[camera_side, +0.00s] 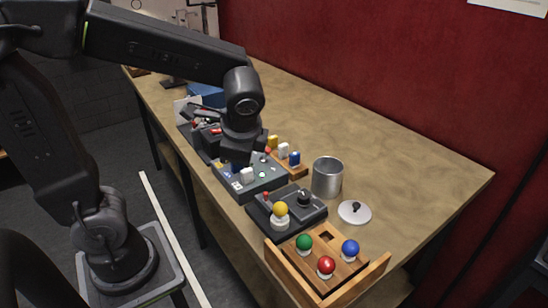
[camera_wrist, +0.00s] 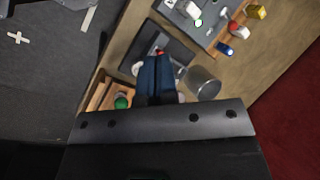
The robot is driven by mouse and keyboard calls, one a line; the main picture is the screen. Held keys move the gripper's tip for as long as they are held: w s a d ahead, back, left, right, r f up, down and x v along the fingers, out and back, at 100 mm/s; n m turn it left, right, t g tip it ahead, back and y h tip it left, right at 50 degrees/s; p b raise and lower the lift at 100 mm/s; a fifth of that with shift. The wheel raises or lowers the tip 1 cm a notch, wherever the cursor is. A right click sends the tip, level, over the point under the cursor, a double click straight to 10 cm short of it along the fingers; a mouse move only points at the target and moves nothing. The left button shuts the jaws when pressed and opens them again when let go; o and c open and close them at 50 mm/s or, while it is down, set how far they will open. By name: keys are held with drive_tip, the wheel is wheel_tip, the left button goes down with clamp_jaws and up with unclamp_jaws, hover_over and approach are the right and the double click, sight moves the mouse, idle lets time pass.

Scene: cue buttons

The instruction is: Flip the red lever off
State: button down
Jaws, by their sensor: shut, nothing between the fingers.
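My gripper (camera_side: 237,165) points down above the row of control boxes in the side view. In the wrist view its two dark blue fingers (camera_wrist: 156,62) lie together, with nothing between them. Small red parts (camera_side: 195,124) show on the dark box (camera_side: 208,139) at the back left of the row, partly behind my arm. A small red tip (camera_side: 266,195) also stands on the nearer black box (camera_side: 292,222). I cannot tell which red part is the lever or its position.
A grey box (camera_side: 268,186) with a white switch lies near my gripper. A metal can (camera_side: 327,178) and a lid (camera_side: 355,212) stand at right. A wooden tray (camera_side: 310,253) holds green, red and blue knobs. The table's right side is clear.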

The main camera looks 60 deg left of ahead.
drive_tip(key=w+f+m+g+y, duration=0.1)
drive_tip(key=w+f+m+y, duration=0.3)
drive_tip(key=w+m, duration=0.25)
drive_tip(key=m+t+y, duration=0.2)
drive_tip(key=m+y, duration=0.3)
drive_tip(key=m, duration=0.1)
approach(266, 154)
drive_tip(key=d, duration=0.3)
drive_tip(key=shift+w+d+r+n, duration=0.25)
drive_tip(key=shift+w+d+r, duration=0.05)
drive_tip(key=shift+w+r, duration=0.1)
drive_tip(key=x, duration=1)
drive_tip(key=shift+s, duration=0.25)
